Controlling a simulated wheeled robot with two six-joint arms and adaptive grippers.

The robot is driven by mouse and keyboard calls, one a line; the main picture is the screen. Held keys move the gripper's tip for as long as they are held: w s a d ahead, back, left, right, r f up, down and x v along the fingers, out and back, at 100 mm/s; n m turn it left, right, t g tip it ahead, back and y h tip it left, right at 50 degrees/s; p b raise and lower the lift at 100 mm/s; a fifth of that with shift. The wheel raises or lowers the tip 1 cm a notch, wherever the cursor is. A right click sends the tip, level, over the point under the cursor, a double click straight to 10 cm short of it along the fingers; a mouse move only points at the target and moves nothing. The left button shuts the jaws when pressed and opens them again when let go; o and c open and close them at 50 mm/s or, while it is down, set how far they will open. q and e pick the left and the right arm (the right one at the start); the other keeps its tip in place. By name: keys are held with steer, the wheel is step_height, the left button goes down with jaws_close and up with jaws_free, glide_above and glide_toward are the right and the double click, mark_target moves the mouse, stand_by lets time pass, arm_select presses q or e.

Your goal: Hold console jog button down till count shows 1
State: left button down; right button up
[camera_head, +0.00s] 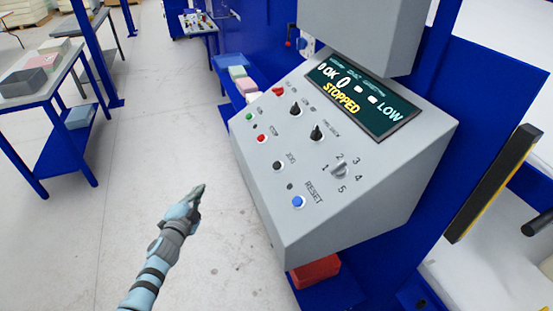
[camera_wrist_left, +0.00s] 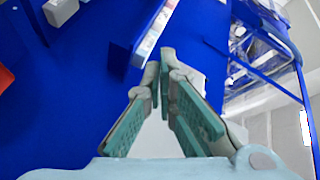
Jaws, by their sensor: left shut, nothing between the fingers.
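The grey console (camera_head: 345,205) has a sloped panel on the right of the head view. The jog button (camera_head: 277,166) is a small dark button beside a label that seems to read JOG, above the blue reset button (camera_head: 298,201). The display (camera_head: 362,98) shows "0 OK 0", "LOW" and "STOPPED" in yellow; its small top line is unreadable. My left gripper (camera_head: 200,190) is shut and empty, left of the console and apart from it. In the left wrist view its fingers (camera_wrist_left: 161,78) meet at the tips. My right gripper is not in view.
Red, green and black controls (camera_head: 262,138) sit near the jog button. A selector knob (camera_head: 339,170) is on the right of the panel. A red bin (camera_head: 316,270) is below the console. A table with foam blocks (camera_head: 40,75) stands at the left. The floor between is clear.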

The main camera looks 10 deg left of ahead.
mark_target(277, 165)
arm_select(q)
steer(key=w+d+r+m+t+h+p, duration=0.2)
steer(key=d+r+m+h, duration=0.2)
steer(key=r+m, duration=0.55)
steer(key=w+d+r+m+t+h+p, duration=0.1)
steer(key=d+r+m+h, duration=0.3)
steer(key=r, duration=1.1)
steer(key=s+d+r+m+g+h+p, duration=0.1)
steer(key=s+d+r+m+g+h, duration=0.15)
steer(key=r+m, duration=0.4)
steer(key=s+d+r+m+g+h+p, duration=0.1)
steer(key=d+r+m+g+h, duration=0.2)
steer(key=m, duration=0.6)
steer(key=s+d+f+m+g, duration=0.5)
steer(key=f+m, duration=0.1)
steer(key=m, duration=0.8)
steer(key=shift+f+y, duration=0.15)
steer(key=shift+y, duration=0.2)
steer(key=shift+f+b, duration=0.1)
steer(key=shift+b, duration=0.2)
